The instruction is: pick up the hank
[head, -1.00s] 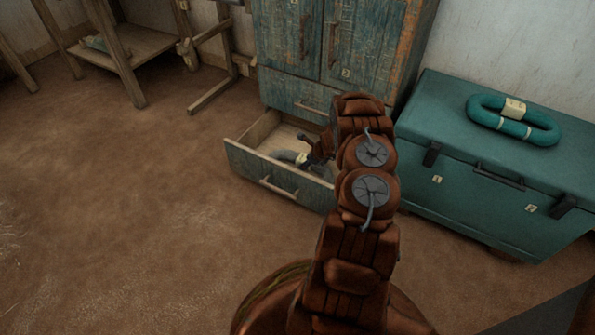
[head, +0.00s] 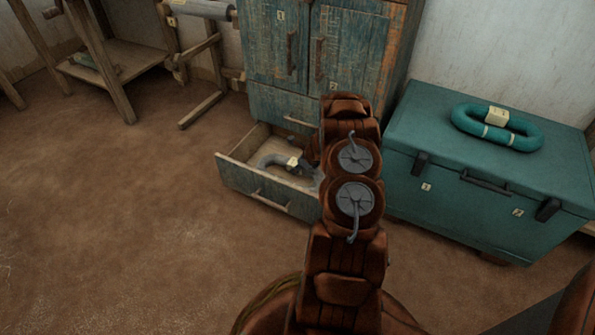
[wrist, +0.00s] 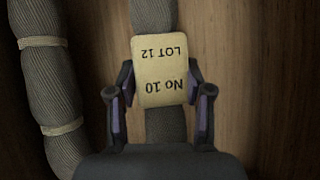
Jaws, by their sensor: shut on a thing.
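A grey hank (head: 271,160) with a pale paper tag is at the open drawer (head: 246,186) of the blue cabinet. In the wrist view the hank (wrist: 52,95) shows as two thick ribbed strands over a wooden surface, with light ties on the left one. The tag (wrist: 160,72) reads "No 10, LOT 12", upside down. My gripper (wrist: 159,88) is shut on the tagged strand, one finger on each side of it. In the head view my arm hides most of the gripper. I cannot tell whether the hank touches the drawer floor.
A teal chest (head: 468,207) stands to the right with a teal tagged hank (head: 490,133) on its lid. The worn blue cabinet (head: 325,50) rises behind the drawer. Wooden frames stand at the upper left. The brown floor (head: 120,220) at left is clear.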

